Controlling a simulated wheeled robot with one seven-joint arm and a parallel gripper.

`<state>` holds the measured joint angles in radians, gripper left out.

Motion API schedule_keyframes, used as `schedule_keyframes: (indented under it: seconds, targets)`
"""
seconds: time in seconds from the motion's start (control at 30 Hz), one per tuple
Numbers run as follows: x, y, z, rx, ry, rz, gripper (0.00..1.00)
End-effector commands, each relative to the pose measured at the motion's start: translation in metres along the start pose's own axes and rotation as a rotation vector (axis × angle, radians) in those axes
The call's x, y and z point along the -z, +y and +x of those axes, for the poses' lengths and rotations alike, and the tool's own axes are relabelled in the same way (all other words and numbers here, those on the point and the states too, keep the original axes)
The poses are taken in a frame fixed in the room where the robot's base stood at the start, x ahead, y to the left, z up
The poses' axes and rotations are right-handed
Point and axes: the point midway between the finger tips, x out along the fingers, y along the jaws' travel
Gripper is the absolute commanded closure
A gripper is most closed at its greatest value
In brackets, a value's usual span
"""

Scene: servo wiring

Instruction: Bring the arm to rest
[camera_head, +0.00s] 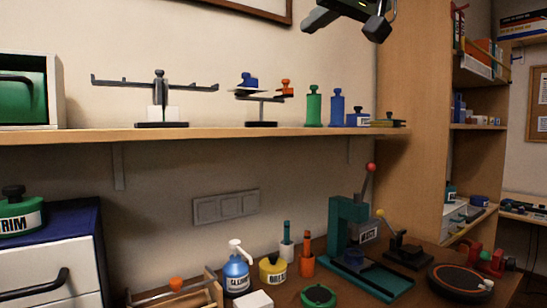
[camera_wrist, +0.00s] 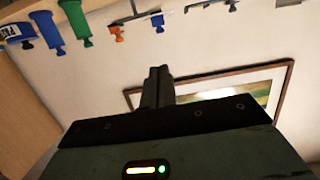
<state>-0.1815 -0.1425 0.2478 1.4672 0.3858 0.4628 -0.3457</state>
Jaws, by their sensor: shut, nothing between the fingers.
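My gripper (camera_wrist: 158,74) shows in the wrist view with its two dark fingers pressed together and nothing between them. Its dark green body with a lit indicator fills the bottom of that view. In the head view, a dark end part of my arm (camera_head: 348,12) shows at the top edge, in front of the wall and above the shelf. It touches nothing that I can see. The rest of the arm is out of view.
The wall shelf (camera_head: 230,134) holds balance scales (camera_head: 158,98), a green weight (camera_head: 314,106) and a blue weight (camera_head: 337,107). A framed picture (camera_wrist: 283,92) hangs nearby. Below stand a teal press (camera_head: 347,228) and bottles. A tall wooden cabinet side (camera_head: 415,90) rises at right.

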Motion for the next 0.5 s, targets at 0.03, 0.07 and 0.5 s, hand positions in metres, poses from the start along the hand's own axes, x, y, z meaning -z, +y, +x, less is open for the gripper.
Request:
schedule_keyframes:
  seconds: [0.03, 0.07, 0.5]
  targets:
    - [-0.008, -0.002, 0.003, 0.005, -0.021, 0.003, 1.0]
    - [-0.011, -0.003, 0.005, 0.007, -0.03, 0.005, 1.0]
    - [-0.099, -0.026, 0.025, 0.048, -0.244, 0.032, 1.0]
